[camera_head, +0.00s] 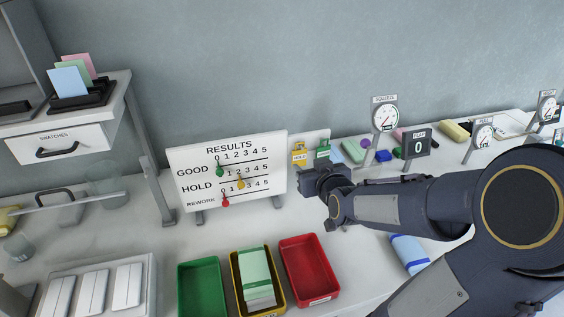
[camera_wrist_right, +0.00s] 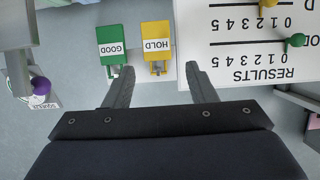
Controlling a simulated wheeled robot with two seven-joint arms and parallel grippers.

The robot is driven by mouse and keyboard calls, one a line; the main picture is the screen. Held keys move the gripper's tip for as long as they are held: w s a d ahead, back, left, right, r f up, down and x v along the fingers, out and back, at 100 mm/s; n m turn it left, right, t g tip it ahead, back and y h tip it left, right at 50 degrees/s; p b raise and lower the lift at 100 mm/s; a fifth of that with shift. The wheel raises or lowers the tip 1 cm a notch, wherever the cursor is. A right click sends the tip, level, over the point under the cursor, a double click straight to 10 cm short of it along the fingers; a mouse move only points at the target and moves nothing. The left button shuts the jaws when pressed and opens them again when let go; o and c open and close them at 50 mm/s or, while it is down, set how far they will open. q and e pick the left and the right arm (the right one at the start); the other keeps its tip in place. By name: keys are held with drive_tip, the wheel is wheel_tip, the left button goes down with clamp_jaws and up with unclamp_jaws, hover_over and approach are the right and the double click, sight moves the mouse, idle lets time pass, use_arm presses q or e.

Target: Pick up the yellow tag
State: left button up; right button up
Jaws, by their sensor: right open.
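The yellow tag (camera_head: 299,154), marked HOLD, hangs beside a green tag (camera_head: 322,150) on a small white board right of the results board. In the right wrist view the yellow tag (camera_wrist_right: 156,42) is upside down, just beyond and between the fingertips, with the green GOOD tag (camera_wrist_right: 111,42) to its left. My right gripper (camera_wrist_right: 160,78) is open and empty, with its fingers apart and pointing at the tags. In the head view the right gripper (camera_head: 318,178) is just below and right of the yellow tag, its fingers mostly hidden. My left gripper is not in view.
The results board (camera_head: 228,172) stands close left of the tags, with coloured pegs on its rows. Green (camera_head: 187,290), yellow (camera_head: 236,281) and red (camera_head: 307,268) trays lie in front. Gauges (camera_head: 385,116) and small items stand to the right.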

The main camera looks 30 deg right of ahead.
sight(300, 153)
drive_tip(key=shift+d+r+p+x, duration=0.15)
drive_tip(key=shift+p+x, duration=0.2)
drive_tip(key=shift+x, duration=0.95)
drive_tip(key=shift+d+r+p+x, duration=0.15)
drive_tip(key=shift+p+x, duration=0.25)
drive_tip(key=shift+x, duration=0.85)
drive_tip(key=shift+r+p+x, duration=0.2)
drive_tip(key=shift+p+x, duration=0.15)
drive_tip(key=shift+x, duration=0.95)
drive_tip(key=shift+w, duration=0.1)
drive_tip(key=shift+c, duration=0.3)
drive_tip(key=c, duration=0.8)
drive_tip(key=shift+o, duration=0.2)
